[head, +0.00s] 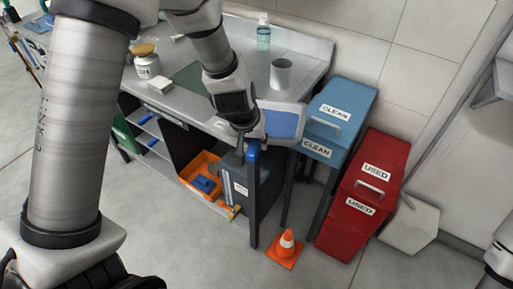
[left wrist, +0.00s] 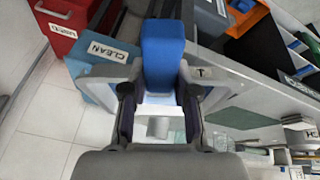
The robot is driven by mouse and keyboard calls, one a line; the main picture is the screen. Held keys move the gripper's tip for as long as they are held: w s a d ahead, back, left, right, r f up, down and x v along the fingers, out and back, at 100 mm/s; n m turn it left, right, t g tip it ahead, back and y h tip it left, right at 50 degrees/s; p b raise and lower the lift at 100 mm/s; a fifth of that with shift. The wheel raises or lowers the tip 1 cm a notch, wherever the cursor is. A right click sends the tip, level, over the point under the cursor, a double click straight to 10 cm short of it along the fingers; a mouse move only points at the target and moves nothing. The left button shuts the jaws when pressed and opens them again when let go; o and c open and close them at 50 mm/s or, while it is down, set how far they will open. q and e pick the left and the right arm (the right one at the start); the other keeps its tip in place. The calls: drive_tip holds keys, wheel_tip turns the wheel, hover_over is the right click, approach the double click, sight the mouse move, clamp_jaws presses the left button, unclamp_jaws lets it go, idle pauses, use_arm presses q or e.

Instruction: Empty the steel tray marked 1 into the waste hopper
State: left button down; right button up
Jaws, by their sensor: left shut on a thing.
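My left gripper (head: 242,130) is above the front edge of the bench and shut on the blue handle (head: 252,153) of a steel tray (head: 265,124). The tray is held off the bench near its right end, with a blue face showing in the head view. In the left wrist view the blue handle (left wrist: 163,55) stands between the fingers of the gripper (left wrist: 160,105), and the tray's grey wall (left wrist: 222,82) bears a mark that looks like 1. I cannot tell what lies in the tray. A dark grey bin (head: 241,205) with an unreadable label stands below; I cannot confirm it is the waste hopper. My right gripper is out of view.
A blue CLEAN box (head: 340,103) and a red USED box (head: 363,194) stand right of the bench (head: 208,116). A grey cup (head: 281,74) and a bottle (head: 263,34) stand on it. An orange crate (head: 190,178) is underneath. An orange cone (head: 286,249) stands on the floor.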

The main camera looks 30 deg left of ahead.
use_arm(q)
drive_tip(key=a+r+n+h+p, duration=0.2)
drive_tip(key=a+r+h+p, duration=0.4)
drive_tip(key=a+r+h, duration=0.2)
wheel_tip(320, 180, up, 2)
drive_tip(key=shift+w+a+r+h, duration=0.2)
drive_tip(key=shift+w+a+h, duration=0.2)
drive_tip(key=shift+h, duration=0.6)
idle(2.9)
